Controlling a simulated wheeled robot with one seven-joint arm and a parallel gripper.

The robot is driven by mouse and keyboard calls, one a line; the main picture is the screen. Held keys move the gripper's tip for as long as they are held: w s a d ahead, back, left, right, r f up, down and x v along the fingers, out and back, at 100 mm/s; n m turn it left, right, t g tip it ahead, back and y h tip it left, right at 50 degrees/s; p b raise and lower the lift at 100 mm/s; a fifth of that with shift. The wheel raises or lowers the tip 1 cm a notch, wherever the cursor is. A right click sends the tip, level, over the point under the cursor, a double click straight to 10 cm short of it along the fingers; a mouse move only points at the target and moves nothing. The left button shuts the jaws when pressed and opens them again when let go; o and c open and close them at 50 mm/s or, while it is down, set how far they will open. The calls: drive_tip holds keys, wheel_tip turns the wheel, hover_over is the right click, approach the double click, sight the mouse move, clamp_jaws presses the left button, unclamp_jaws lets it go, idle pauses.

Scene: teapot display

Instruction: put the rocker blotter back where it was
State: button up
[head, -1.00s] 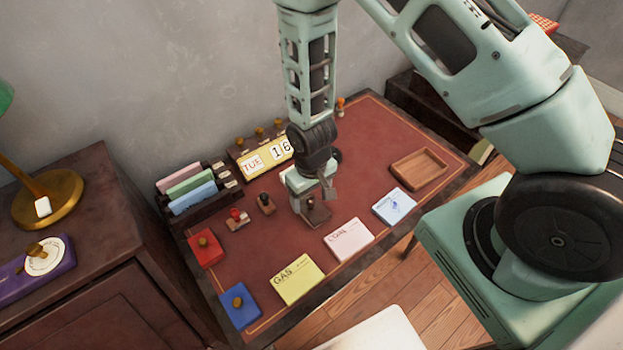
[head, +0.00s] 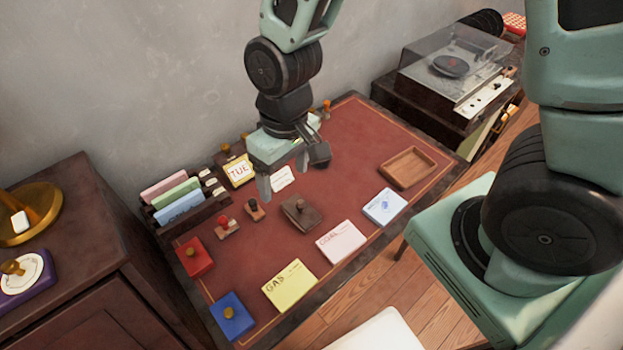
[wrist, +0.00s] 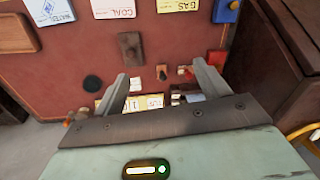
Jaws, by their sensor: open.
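The rocker blotter (head: 302,213), a brown wooden block with a small knob on top, rests on the red desk top (head: 350,135) behind the pink card. It also shows in the wrist view (wrist: 130,47), beyond my fingertips. My gripper (head: 283,174) is open and empty, above the desk and on the wall side of the blotter, apart from it. In the wrist view my gripper (wrist: 160,72) has its two fingers wide apart with nothing between them. The wooden tray (head: 408,167) at the desk's right looks empty.
Two small stamps (head: 254,210) stand left of the blotter. Yellow, pink (head: 341,240) and blue cards line the front. A card rack (head: 183,205) and a calendar (head: 239,171) stand along the wall side. A black round object (wrist: 92,83) shows in the wrist view.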

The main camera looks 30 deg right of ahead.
drive_tip(key=s+r+n, duration=0.3)
drive_tip(key=s+r, duration=0.7)
drive_tip(key=s, duration=0.1)
drive_tip(key=shift+s+a+r+n, duration=0.3)
drive_tip(key=shift+s+a, duration=0.05)
drive_tip(key=shift+a, duration=0.1)
